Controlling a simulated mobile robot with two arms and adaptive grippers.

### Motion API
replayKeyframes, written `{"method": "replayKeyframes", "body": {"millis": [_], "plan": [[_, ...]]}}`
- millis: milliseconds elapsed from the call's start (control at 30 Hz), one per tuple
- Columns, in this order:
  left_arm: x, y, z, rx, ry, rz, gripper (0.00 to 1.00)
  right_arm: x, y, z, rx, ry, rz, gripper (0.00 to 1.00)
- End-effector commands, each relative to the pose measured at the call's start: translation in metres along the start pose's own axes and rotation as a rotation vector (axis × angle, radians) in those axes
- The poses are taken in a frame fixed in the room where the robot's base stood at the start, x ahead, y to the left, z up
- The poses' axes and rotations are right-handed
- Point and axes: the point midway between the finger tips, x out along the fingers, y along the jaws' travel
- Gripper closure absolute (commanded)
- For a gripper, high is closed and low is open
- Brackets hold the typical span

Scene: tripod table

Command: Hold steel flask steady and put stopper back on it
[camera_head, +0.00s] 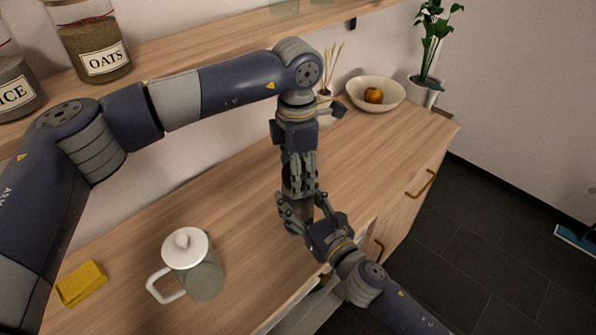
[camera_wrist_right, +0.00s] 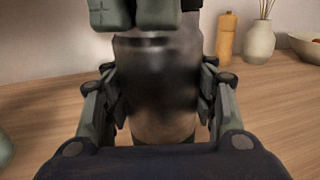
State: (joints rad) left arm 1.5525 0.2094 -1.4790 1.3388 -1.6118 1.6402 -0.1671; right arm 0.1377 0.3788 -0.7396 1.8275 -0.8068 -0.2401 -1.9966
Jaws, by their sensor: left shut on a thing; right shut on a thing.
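The steel flask (camera_wrist_right: 155,85) stands upright in the right wrist view, dark and shiny, between the fingers of my right gripper (camera_wrist_right: 158,100). In the head view that right gripper (camera_head: 301,208) comes in from the lower right and is shut around the flask's body, which is mostly hidden there. My left gripper (camera_head: 299,182) points straight down from above, directly over the flask. Its fingertips (camera_wrist_right: 136,14) show at the flask's top in the right wrist view. It is shut on the stopper, which the fingers hide; I cannot tell whether stopper and flask touch.
A grey-green jug (camera_head: 204,280) with a white lid and a yellow sponge (camera_head: 81,283) stand at the left of the wooden counter (camera_head: 235,232). A fruit bowl (camera_head: 360,101), plant (camera_head: 428,60) and reed vase (camera_wrist_right: 259,42) are at the back. An orange bottle (camera_wrist_right: 227,38) stands beside the vase.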

Motion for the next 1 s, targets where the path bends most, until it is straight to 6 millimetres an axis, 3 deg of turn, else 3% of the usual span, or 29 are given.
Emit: {"method": "replayKeyframes", "body": {"millis": [1000], "plan": [[0.0024,-0.0003,-0.0005,1.769,-0.004,-0.008,0.75,-0.0003,-0.0005,-0.0023,0.000,0.004,-0.002,1.00]]}}
